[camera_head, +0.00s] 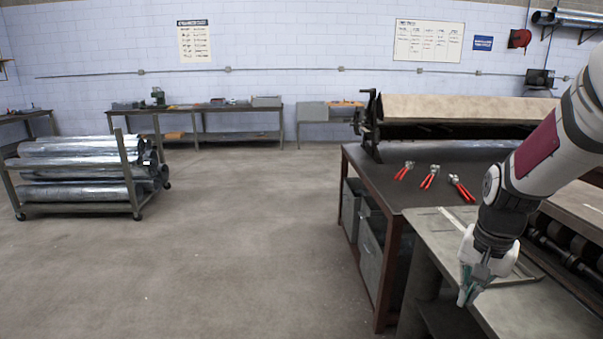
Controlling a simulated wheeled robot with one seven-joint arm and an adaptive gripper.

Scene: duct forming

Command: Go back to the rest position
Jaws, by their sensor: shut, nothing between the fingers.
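My gripper (466,298) hangs at the end of my arm at the right of the head view. It points down over the near end of a grey metal bench (540,307). Its fingers are together with nothing between them. I cannot tell the exact height of the fingertips above the bench. My arm comes in from the upper right edge and hides part of the machine behind it.
Several red-handled hand tools (429,178) lie on a dark worktable (385,174) beyond my gripper. A machine with rollers (572,252) stands at the right. A cart (75,209) of metal ducts stands at the left. The floor (240,235) between is clear.

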